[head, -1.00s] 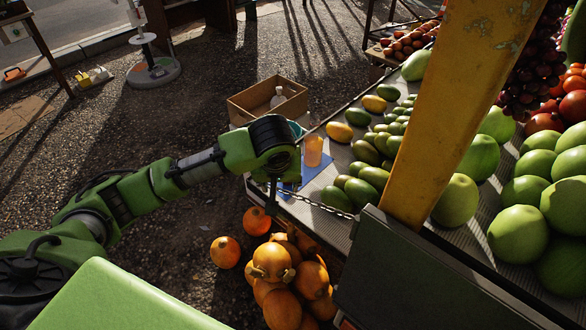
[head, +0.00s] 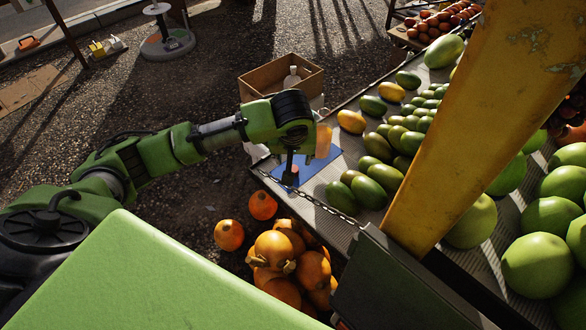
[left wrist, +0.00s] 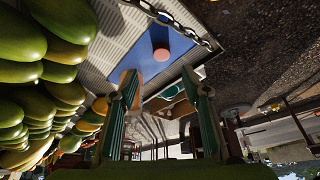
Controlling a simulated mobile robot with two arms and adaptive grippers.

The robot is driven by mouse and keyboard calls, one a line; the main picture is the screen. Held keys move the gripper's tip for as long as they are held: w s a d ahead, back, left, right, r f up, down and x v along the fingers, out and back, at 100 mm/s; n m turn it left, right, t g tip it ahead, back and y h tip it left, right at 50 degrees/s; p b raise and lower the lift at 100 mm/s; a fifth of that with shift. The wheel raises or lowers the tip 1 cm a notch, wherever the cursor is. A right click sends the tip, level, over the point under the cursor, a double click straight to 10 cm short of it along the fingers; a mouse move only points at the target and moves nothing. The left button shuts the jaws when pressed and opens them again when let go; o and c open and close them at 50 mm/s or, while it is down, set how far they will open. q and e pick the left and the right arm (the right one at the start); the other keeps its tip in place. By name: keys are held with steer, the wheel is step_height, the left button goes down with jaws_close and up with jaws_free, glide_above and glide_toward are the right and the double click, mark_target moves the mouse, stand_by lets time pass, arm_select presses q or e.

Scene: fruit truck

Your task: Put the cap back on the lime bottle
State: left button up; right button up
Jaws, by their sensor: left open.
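My left gripper (head: 290,178) points down over the blue mat (head: 326,160) at the stand's near corner. Its two fingers (left wrist: 160,82) are apart in the left wrist view, with nothing held between them. A small round pinkish-red thing, which looks like the cap (left wrist: 161,56), lies on the mat beyond the fingertips. It also shows beside the fingers in the head view (head: 294,168). An orange translucent bottle (head: 323,142) stands on the mat just right of my left wrist, partly hidden by it. I cannot make out the bottle's top. My right gripper is out of view.
Green and yellow mangoes (head: 383,177) lie right of the mat. A chain (head: 310,199) runs along the stand's near edge. A yellow post (head: 440,130) rises at the right. Behind my wrist is a cardboard box (head: 262,82) with a whitish bottle (head: 292,76).

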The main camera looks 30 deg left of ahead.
arm_select(q)
glide_toward(293, 169)
steer(key=x, duration=0.2)
steer(key=shift+f, duration=0.3)
steer(key=shift+w+f, duration=0.2)
steer(key=shift+f, duration=0.15)
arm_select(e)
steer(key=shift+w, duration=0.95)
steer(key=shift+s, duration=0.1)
arm_select(q)
steer(key=shift+a+f, duration=0.1)
steer(key=shift+f, duration=0.15)
steer(key=shift+x, duration=2.35)
steer(key=shift+w+a, duration=0.1)
steer(key=shift+a, duration=0.05)
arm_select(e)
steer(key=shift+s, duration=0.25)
arm_select(q)
steer(key=c, duration=0.8)
